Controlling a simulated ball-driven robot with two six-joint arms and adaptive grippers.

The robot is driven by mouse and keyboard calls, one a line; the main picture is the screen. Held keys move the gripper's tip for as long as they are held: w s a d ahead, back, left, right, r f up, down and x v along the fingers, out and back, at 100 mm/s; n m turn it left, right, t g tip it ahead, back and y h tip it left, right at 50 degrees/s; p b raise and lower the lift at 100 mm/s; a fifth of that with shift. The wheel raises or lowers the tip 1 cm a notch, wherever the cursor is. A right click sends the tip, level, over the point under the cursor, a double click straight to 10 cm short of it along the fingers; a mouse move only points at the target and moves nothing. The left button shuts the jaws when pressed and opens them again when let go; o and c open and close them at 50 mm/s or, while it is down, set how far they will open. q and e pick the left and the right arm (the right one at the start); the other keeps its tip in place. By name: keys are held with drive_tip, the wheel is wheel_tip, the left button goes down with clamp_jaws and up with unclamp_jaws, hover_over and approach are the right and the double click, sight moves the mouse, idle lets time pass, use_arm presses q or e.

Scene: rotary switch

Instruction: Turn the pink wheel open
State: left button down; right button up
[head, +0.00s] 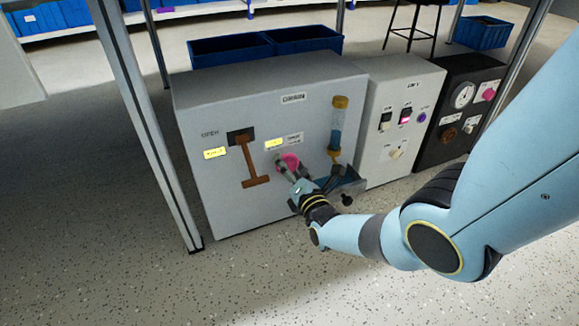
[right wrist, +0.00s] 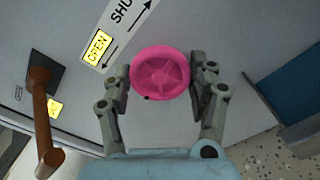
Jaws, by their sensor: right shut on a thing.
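The pink wheel (head: 291,160) is on the front of a grey cabinet, partly hidden by my right gripper in the head view. My right gripper (head: 287,165) reaches it from below and in front. In the right wrist view the round, spoked pink wheel (right wrist: 160,73) sits between the two fingers of my right gripper (right wrist: 160,78), one at each side of its rim. The fingers are shut on it. A label with a yellow OPEN field (right wrist: 97,47) and a white SHUT part, with arrows, is above left of the wheel. My left gripper is not in view.
A brown T-shaped lever (head: 250,160) is left of the wheel on the grey cabinet (head: 215,115). An amber-and-blue cylinder (head: 337,125) is to the right. A white switch box (head: 375,160) and a black gauge box (head: 440,130) stand further right. A metal post (head: 150,130) stands at left.

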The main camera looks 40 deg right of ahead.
drive_tip(key=shift+s+f, duration=0.1)
drive_tip(key=shift+f, duration=0.05)
drive_tip(key=o, duration=1.2)
drive_tip(key=shift+c, duration=0.2)
drive_tip(key=v, duration=1.2)
